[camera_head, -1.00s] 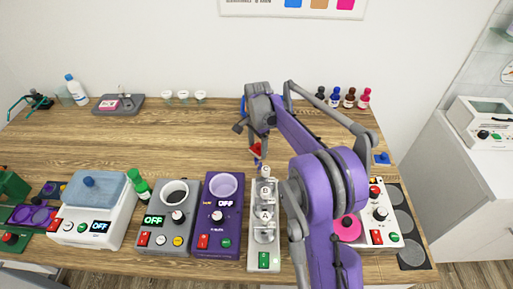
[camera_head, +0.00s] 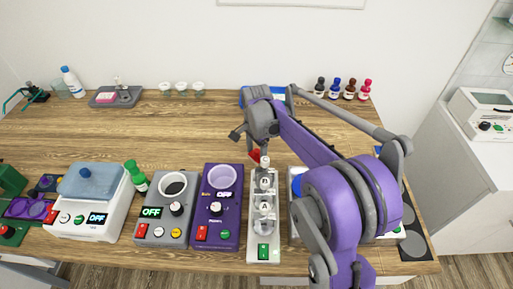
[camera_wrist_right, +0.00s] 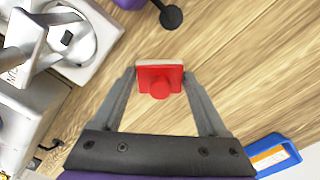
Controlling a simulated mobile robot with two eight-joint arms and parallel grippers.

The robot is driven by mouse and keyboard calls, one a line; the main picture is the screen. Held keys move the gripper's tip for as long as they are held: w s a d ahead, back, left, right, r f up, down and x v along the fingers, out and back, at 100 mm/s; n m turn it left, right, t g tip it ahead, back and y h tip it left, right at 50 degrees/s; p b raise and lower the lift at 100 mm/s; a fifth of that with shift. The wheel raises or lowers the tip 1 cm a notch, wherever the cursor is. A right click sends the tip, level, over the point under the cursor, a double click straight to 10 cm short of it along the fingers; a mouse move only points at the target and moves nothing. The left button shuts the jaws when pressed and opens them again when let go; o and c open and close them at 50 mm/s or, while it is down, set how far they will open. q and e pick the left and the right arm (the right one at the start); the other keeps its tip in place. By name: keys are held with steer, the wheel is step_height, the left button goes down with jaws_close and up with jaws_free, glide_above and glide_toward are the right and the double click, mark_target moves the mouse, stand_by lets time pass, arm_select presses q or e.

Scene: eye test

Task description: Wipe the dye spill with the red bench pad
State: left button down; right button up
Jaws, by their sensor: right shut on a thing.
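The red bench pad (camera_head: 254,155) is held above or on the wooden table, just behind the white strip-shaped device; I cannot tell whether it touches the wood. In the right wrist view the pad (camera_wrist_right: 160,80) is a red block with a round knob and a pale edge, between both fingertips. My right gripper (camera_wrist_right: 160,77) is shut on it. In the head view the gripper (camera_head: 257,151) is mostly hidden by its own arm. I cannot make out a dye spill in either view. My left gripper is not in view.
Close in front stand the white device (camera_head: 263,253), a purple device (camera_head: 216,236) and a grey device (camera_head: 163,234). A blue tray (camera_wrist_right: 268,152) lies behind the pad. Small bottles (camera_head: 336,88) stand at the back right. The table's middle left (camera_head: 90,130) is clear.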

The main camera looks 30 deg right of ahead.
steer(key=shift+s+a, duration=0.25)
steer(key=shift+s, duration=0.15)
steer(key=shift+s, duration=0.1)
